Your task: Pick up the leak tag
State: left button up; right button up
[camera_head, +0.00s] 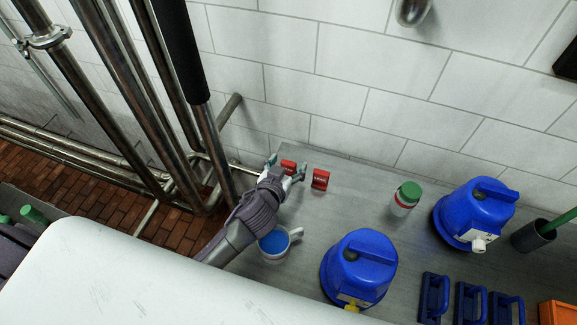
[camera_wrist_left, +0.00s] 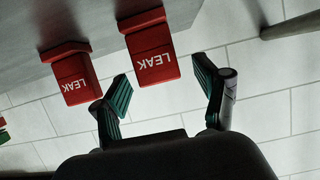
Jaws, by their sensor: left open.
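Two red leak tags with white "LEAK" lettering stand on the grey bench near the tiled wall. In the head view, the left tag (camera_head: 288,166) is between the open fingers of my left gripper (camera_head: 287,168). The other tag (camera_head: 320,179) stands just to the right, outside the fingers. In the left wrist view, one tag (camera_wrist_left: 151,50) is ahead of the gap between the open fingers (camera_wrist_left: 163,84), and a second tag (camera_wrist_left: 73,77) is to the left. I cannot tell whether a finger touches a tag. My right gripper does not show.
A white mug (camera_head: 278,243) with blue inside stands beside my left forearm. Two blue pump-like housings (camera_head: 360,266) (camera_head: 478,208), a green-capped jar (camera_head: 404,198) and blue padlock-like blocks (camera_head: 434,297) stand to the right. Steel pipes (camera_head: 120,85) rise at the left.

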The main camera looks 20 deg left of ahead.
pick_arm(q)
jog(key=shift+w+f, duration=0.25)
jog(key=shift+w, duration=0.25)
jog(key=shift+s, duration=0.1)
jog(key=shift+c, duration=0.2)
jog(key=shift+c, duration=1.2)
jog(key=c, duration=0.8)
